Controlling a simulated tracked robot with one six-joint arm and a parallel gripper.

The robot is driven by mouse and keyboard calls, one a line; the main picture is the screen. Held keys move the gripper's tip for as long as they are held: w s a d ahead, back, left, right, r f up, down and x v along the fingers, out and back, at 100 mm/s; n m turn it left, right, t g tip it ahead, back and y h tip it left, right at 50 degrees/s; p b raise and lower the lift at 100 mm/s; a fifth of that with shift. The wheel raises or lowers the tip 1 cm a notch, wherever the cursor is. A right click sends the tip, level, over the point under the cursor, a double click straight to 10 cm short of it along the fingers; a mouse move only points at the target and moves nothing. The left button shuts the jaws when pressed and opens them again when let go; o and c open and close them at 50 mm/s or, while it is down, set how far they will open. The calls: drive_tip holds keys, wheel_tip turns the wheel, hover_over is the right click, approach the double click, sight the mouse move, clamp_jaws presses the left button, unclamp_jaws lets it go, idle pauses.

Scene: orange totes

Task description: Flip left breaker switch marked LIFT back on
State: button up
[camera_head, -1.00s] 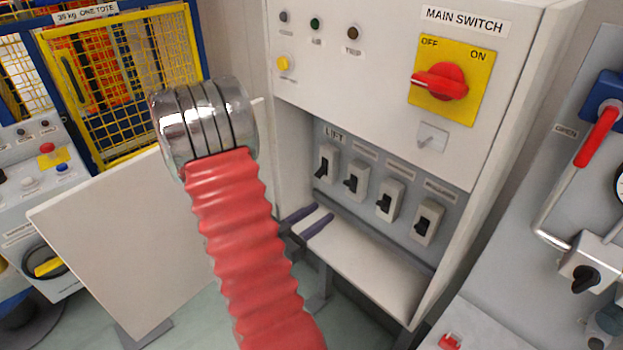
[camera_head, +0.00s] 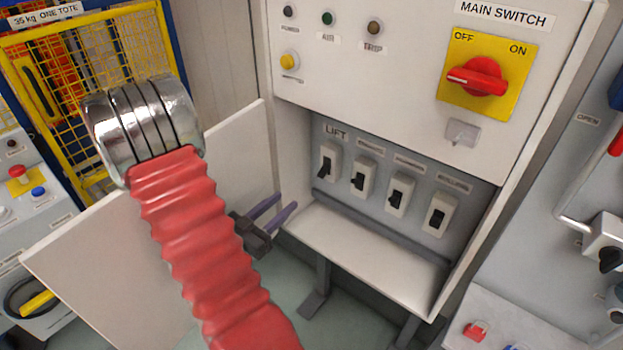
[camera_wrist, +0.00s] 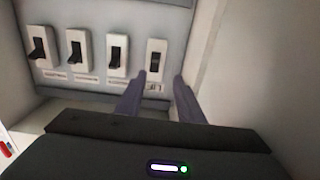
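The LIFT breaker switch (camera_head: 329,161) is the leftmost in a row of switches in the cabinet recess, under its LIFT label (camera_head: 336,132). Its dark lever appears tilted downward. My gripper (camera_head: 287,203) is at the recess's left lower side, below the switch, its two purple fingers apart and empty. The wrist view shows the row turned over, with the LIFT switch (camera_wrist: 157,60) at the right end. There the open fingers (camera_wrist: 164,80) point towards it, one on each side of its label in the picture. I see no contact with the lever.
Other breakers (camera_head: 399,196) stand to the right of LIFT. A shelf (camera_head: 355,240) runs below them. The open cabinet door (camera_head: 140,230) is on the left, and a yellow panel with a red main switch (camera_head: 477,77) is above. The recess's side wall (camera_wrist: 255,70) is close to one finger.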

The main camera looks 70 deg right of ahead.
sight(318, 176)
drive_tip(key=shift+s+d, duration=0.15)
drive_tip(key=shift+s, duration=0.15)
drive_tip(key=shift+x, duration=6.9)
drive_tip(key=shift+s, duration=0.15)
clamp_jaws()
